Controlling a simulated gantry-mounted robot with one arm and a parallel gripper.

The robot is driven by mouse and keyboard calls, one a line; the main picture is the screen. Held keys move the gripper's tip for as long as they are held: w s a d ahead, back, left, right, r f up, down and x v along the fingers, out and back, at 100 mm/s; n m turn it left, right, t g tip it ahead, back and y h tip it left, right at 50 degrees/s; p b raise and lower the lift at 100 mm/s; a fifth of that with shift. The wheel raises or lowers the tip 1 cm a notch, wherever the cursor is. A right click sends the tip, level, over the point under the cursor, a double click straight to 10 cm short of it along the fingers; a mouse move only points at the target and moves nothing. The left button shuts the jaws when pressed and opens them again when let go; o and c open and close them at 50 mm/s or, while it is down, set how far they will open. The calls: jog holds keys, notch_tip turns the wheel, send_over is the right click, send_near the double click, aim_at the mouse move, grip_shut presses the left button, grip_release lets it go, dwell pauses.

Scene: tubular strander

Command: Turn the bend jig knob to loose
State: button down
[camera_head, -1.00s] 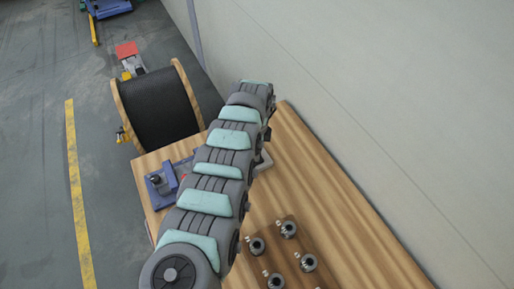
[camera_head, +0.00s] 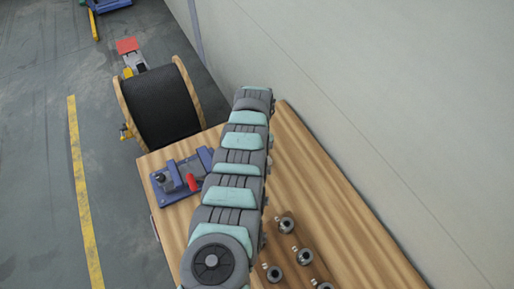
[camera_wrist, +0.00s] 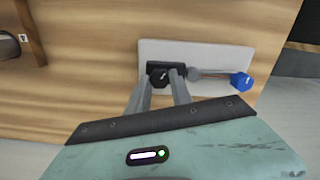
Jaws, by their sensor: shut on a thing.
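In the wrist view a pale grey plate (camera_wrist: 215,58) lies on the wooden bench and carries a black knob (camera_wrist: 157,79). A thin metal rod on the plate runs right to a blue knob-like end (camera_wrist: 241,81). The plate looks like the bend jig; I see no readable loose mark. My gripper (camera_wrist: 162,84) comes from below in that view, its two grey fingers around the black knob and shut on it. The fingers hide part of the knob. In the head view my arm covers the gripper and the plate.
Several round metal parts (camera_head: 286,226) stand on the bench (camera_head: 340,235) right of my arm. A black cable reel (camera_head: 160,105) stands beyond, and a wall runs along the right.

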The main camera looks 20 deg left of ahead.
jog(key=n, duration=0.5)
jog(key=shift+n, duration=0.3)
dwell(0.4)
jog(key=c, duration=1.1)
grip_release()
jog(key=shift+c, duration=0.2)
jog(key=shift+r, duration=0.1)
notch_tip(320, 180, up, 11)
jog(key=shift+f, duration=0.2)
